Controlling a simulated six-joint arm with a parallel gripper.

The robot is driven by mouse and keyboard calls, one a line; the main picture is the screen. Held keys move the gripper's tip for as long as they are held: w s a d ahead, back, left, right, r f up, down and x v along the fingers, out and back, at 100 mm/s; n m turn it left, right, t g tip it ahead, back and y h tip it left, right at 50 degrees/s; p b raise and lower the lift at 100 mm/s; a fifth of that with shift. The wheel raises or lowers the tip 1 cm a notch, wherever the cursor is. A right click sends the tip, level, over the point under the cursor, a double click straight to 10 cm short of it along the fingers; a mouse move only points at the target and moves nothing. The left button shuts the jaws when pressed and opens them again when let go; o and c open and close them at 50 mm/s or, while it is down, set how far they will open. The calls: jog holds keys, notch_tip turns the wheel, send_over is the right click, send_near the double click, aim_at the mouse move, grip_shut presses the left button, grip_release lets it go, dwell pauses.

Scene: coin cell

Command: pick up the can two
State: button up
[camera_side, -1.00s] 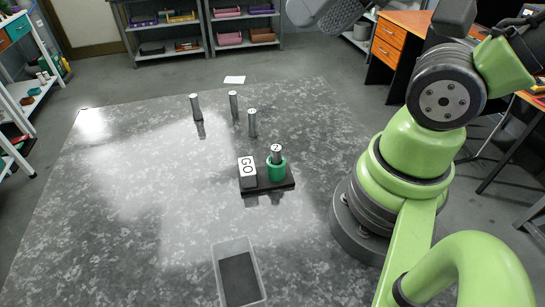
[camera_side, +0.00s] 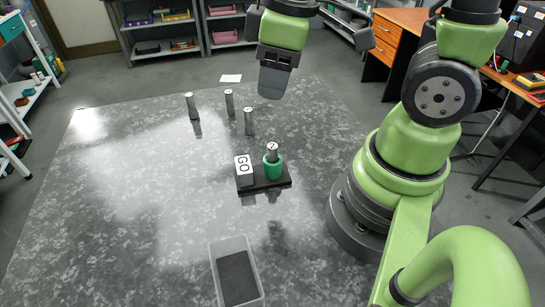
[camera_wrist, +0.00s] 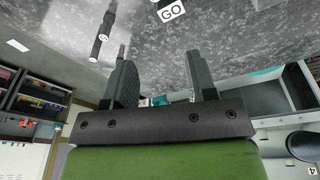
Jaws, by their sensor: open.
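Three slim grey cans stand upright at the back of the table: a left one (camera_side: 191,106), a middle one (camera_side: 229,103) and a right one (camera_side: 248,122). Marks on their tops are too small to read. A fourth grey can (camera_side: 272,152) stands in a green ring holder (camera_side: 273,168); its top bears a dark mark that looks like a 2 or an N. My gripper (camera_side: 271,94) is open and empty, in the air above and behind the holder. In the wrist view its two fingers are apart (camera_wrist: 160,58), with a can (camera_wrist: 101,40) at upper left.
A white GO block (camera_side: 244,168) sits beside the holder on a black base (camera_side: 268,184). A clear bin with a dark floor (camera_side: 238,277) stands at the front of the table. The left side of the speckled tabletop (camera_side: 120,190) is clear.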

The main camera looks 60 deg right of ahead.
aim_at(272, 146)
jog(key=f+n, duration=0.1)
jog(key=f, duration=0.1)
jog(key=f+n+g, duration=0.1)
jog(key=f, duration=0.1)
jog(key=f+n+g, duration=0.1)
jog(key=f, duration=0.1)
jog(key=shift+w+d+n, duration=0.2)
jog(key=shift+d+n, duration=0.05)
jog(key=shift+n, duration=0.15)
notch_tip(272, 146, down, 5)
jog(key=shift+r, duration=0.2)
jog(key=shift+w+d+f, duration=0.1)
jog(key=shift+f, duration=1.25)
jog(key=shift+w+d+f, duration=0.1)
jog(key=shift+f, duration=1.2)
jog(key=shift+a, duration=0.1)
jog(key=shift+c, duration=0.4)
grip_shut()
